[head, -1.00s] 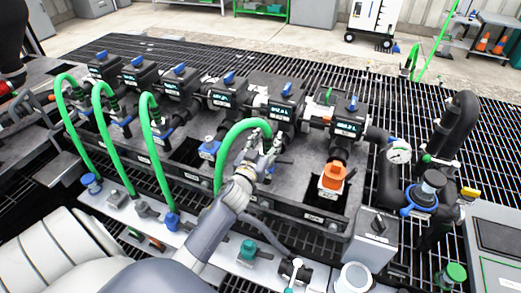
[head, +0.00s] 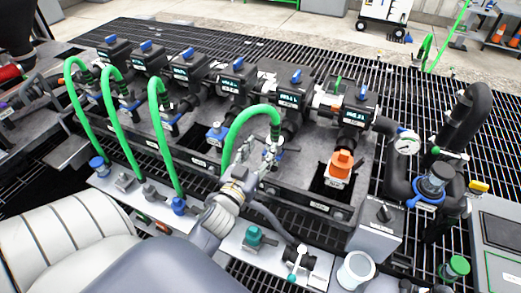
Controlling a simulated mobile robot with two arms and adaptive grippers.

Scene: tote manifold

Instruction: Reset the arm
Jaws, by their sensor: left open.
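My left gripper (head: 266,157) reaches in from the lower left, at the front edge of the manifold (head: 325,205). Its fingers are apart, just below the free-looking upper end of the fourth green hose (head: 250,112). I cannot tell whether they touch the hose. My wrist and fingers hide this hose's lower end. Three more green hoses (head: 72,90), (head: 110,90) and (head: 158,110) arch up from the front rail to the left. My right gripper is not in view.
Several black valves with blue handles (head: 238,63) line the manifold's back. An orange fitting (head: 341,162), a pressure gauge (head: 407,143) and black pipes (head: 470,115) stand at the right. A white front rail (head: 230,245) carries several connectors. Dark floor grating surrounds the manifold.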

